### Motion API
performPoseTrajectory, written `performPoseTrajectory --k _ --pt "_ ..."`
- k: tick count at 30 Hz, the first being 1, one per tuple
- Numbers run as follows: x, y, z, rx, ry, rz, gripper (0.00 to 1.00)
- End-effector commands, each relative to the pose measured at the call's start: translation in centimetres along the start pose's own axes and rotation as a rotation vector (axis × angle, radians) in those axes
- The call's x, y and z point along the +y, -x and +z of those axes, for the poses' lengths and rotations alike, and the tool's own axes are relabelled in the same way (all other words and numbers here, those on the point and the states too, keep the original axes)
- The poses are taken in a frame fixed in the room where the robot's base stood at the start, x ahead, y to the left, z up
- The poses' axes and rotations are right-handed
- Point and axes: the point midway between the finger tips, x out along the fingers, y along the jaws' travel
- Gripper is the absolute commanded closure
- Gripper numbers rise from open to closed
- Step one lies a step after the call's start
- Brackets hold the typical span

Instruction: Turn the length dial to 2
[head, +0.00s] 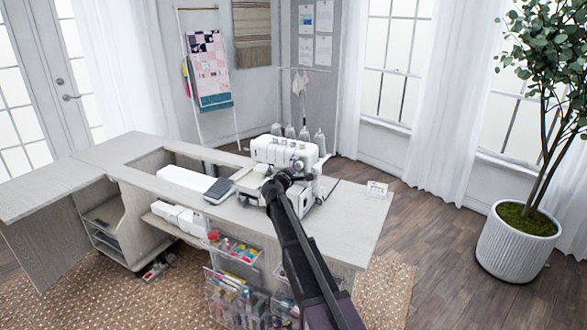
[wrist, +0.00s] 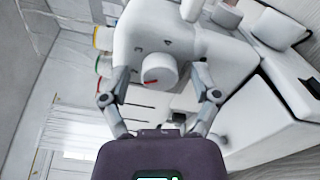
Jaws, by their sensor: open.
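The white sewing machine (head: 288,152) stands on the cabinet top in the head view. In the wrist view the side of the machine (wrist: 195,40) fills the upper middle. The dial (wrist: 159,70) is a round white knob with a red mark on its face. I cannot read any numbers around it. My gripper (wrist: 160,96) is open, with one finger on each side of the dial and gaps between the fingers and the knob. In the head view my arm hides the dial and most of my gripper.
The cabinet top (head: 345,215) is clear to the right of the machine, except for a small white card (head: 377,189). Thread cones (head: 319,140) stand behind the machine. Clear bins (head: 235,285) hang on the cabinet front. A potted plant (head: 518,240) stands at the right.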

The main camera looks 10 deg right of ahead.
Motion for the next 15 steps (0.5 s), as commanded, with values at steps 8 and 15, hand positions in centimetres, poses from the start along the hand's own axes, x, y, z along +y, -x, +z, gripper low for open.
performPoseTrajectory --k 8,15 --pt "0.0 0.6 -0.1 0.002 0.0 0.0 0.21" --pt "0.0 2.9 0.0 0.004 -0.001 0.001 0.21"
